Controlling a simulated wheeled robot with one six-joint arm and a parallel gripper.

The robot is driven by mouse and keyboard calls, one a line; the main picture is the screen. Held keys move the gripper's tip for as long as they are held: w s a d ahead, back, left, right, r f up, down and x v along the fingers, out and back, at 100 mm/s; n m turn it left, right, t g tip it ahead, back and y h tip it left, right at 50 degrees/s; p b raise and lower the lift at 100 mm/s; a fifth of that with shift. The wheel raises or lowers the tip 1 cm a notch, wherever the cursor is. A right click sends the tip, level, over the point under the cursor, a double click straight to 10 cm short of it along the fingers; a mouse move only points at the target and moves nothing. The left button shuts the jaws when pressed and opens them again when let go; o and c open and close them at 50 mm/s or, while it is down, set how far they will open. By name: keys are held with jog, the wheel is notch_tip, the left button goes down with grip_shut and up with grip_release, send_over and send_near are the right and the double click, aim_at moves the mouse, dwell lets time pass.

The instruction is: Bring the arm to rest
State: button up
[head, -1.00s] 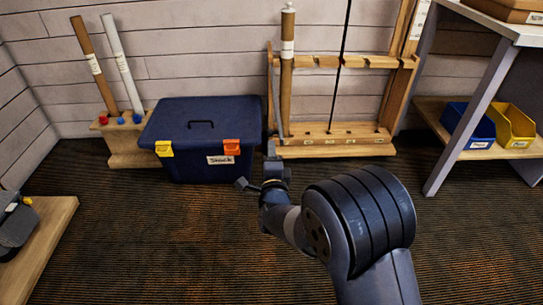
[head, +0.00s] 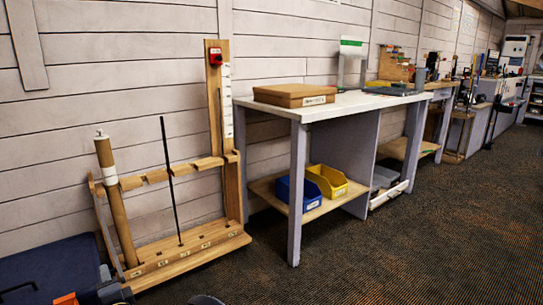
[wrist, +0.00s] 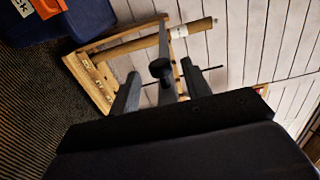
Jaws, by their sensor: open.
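My gripper (wrist: 160,68) shows in the wrist view with its two dark fingers apart. A dark knob-shaped part shows between the fingers; I cannot tell what it belongs to. I see nothing clearly held. Beyond the fingers is the wooden rack (wrist: 90,82) with a cardboard tube (wrist: 140,45) standing in it. In the head view only small dark parts of my arm show at the bottom edge, and the gripper is not clearly visible there.
The wooden rack (head: 190,252) holds the tube (head: 117,205) and a thin black shaft (head: 170,180). A blue chest (head: 45,270) is at lower left. A white-topped workbench (head: 340,107) carries a flat box (head: 294,95); blue and yellow bins (head: 327,181) sit below. The floor at right is clear.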

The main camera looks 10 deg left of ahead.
jog(key=shift+b+x, duration=0.3)
jog(key=shift+x, duration=1.45)
jog(key=shift+s+d, duration=0.1)
